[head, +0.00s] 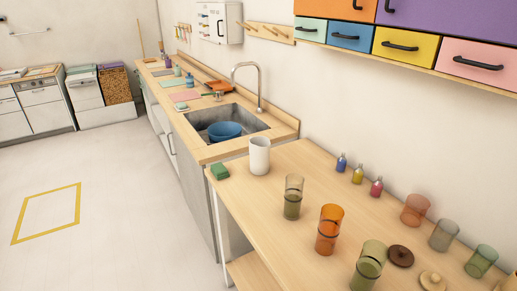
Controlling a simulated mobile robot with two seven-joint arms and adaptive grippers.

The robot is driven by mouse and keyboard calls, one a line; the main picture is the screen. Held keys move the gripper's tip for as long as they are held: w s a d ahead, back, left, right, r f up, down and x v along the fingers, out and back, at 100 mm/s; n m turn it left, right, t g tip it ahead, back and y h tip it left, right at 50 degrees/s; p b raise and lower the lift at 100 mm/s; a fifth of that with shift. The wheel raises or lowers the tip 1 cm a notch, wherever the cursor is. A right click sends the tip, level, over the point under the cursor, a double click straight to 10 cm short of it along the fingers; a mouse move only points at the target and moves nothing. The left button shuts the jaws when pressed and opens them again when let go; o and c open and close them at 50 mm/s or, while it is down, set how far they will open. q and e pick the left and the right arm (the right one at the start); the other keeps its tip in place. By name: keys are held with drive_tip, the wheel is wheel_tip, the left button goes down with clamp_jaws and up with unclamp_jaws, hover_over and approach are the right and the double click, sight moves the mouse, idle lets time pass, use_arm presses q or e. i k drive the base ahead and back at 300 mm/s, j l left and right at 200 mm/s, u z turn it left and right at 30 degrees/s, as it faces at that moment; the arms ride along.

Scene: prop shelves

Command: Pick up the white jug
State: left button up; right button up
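The white jug (260,156) stands upright on the wooden counter, near the far left end of the front section, just before the sink. No handle can be made out on it at this size. Nothing touches it in the head view. Neither of my grippers shows in the head view.
A green block (220,172) lies left of the jug at the counter edge. Glass tumblers (292,198) and an orange one (329,230) stand nearer. Small bottles (357,174) line the wall. The sink (213,117) holds a blue bowl (225,131). The floor at left is clear.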

sight(257, 154)
drive_tip(key=i+j+z, duration=0.1)
drive_tip(key=i+j, duration=0.85)
drive_tip(key=j, duration=0.2)
drive_tip(key=i+z, duration=0.05)
